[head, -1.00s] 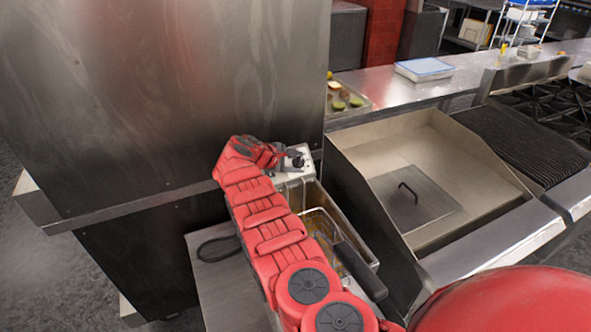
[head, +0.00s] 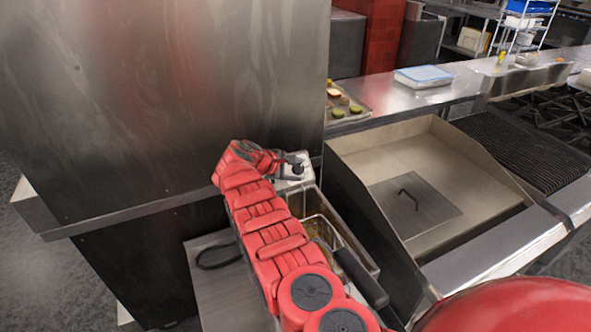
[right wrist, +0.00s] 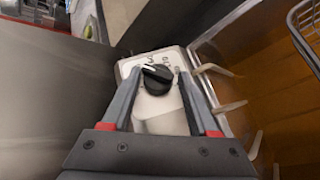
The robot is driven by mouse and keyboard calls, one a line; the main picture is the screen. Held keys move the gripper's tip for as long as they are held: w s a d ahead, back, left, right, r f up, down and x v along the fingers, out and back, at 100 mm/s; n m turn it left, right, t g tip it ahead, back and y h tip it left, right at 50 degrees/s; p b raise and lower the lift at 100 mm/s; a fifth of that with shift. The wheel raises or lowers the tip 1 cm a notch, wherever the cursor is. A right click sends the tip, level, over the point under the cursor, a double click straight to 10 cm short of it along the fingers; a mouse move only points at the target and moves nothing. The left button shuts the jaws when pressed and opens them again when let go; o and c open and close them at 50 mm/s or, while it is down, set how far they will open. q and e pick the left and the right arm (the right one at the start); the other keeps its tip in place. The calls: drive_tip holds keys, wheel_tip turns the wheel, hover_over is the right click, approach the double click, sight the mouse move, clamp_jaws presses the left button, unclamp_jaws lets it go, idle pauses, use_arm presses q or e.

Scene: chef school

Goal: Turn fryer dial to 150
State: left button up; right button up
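The fryer (head: 352,252) stands in the middle of the head view, with a pale control box (head: 305,174) at its back. The black round dial (right wrist: 157,80) with a white pointer line is on this box in the right wrist view, where the line tilts to the upper left. Printed marks behind the dial are too small to read. My right gripper (right wrist: 158,71) is open, with one finger on each side of the dial and narrow gaps showing. In the head view, my right gripper (head: 285,160) is over the control box and partly hides it. My left gripper is out of view.
A fry basket with a black handle (head: 360,278) sits in the fryer. A tall steel cabinet wall (head: 160,110) rises close on the left. A steel-sided griddle (head: 445,165) stands right of the fryer. A food tray (head: 350,108) lies on the counter behind.

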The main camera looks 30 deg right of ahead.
drive_tip(key=shift+a+r, duration=0.1)
drive_tip(key=shift+a+r, duration=0.2)
drive_tip(key=shift+a, duration=0.1)
drive_tip(key=b+v, duration=0.2)
drive_tip(key=v, duration=1.4)
drive_tip(key=shift+s+r, duration=0.15)
drive_tip(key=shift+s, duration=0.15)
drive_tip(key=shift+a, duration=0.1)
